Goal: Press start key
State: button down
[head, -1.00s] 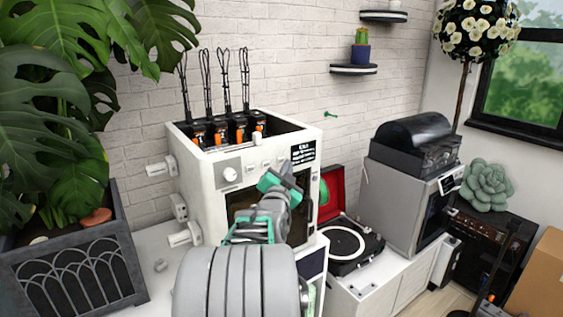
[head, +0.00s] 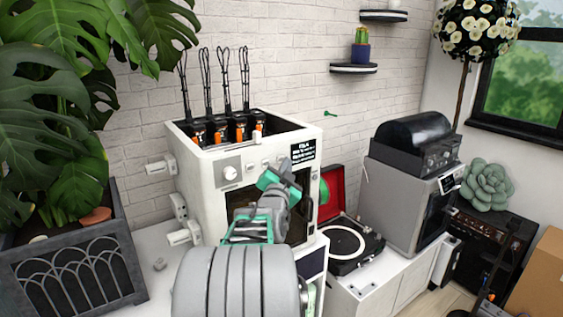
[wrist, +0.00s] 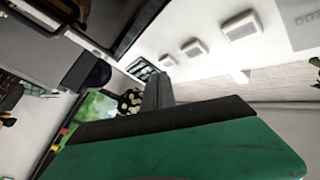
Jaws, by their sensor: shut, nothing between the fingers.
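In the wrist view, three keys show: one near the top (wrist: 242,25), a middle one (wrist: 194,48) and a far one (wrist: 168,61). No label marks the start key legibly. My gripper (head: 280,182), with green fingers, is shut and empty in front of the panel, just below the keys and display. It hides part of the panel; contact with a key cannot be told.
Several black whisk-like wire loops with orange-marked spools stand in the machine's open top. A turntable (head: 345,245) with a red lid and a grey cabinet (head: 400,205) stand to the right. A large potted plant (head: 75,245) fills the left.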

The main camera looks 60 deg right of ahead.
jog(key=shift+w+d+b, duration=0.15)
jog(key=shift+w+b, duration=0.15)
jog(key=shift+w+d+b, duration=0.15)
jog(key=shift+w+b, duration=0.15)
jog(key=shift+b, duration=0.15)
dwell(0.6)
dwell(0.3)
jog(key=shift+s+a+b, duration=0.35)
jog(key=shift+s+b, duration=0.2)
jog(key=shift+s, duration=0.15)
jog(key=shift+s+a+b, duration=0.3)
jog(key=shift+s+a, duration=0.1)
jog(key=shift+s, duration=0.35)
jog(key=shift+s+a+b, duration=0.35)
jog(key=shift+s, duration=0.35)
jog(key=shift+s+a+b, duration=0.3)
jog(key=shift+s+a, duration=0.1)
jog(key=shift+s, duration=0.35)
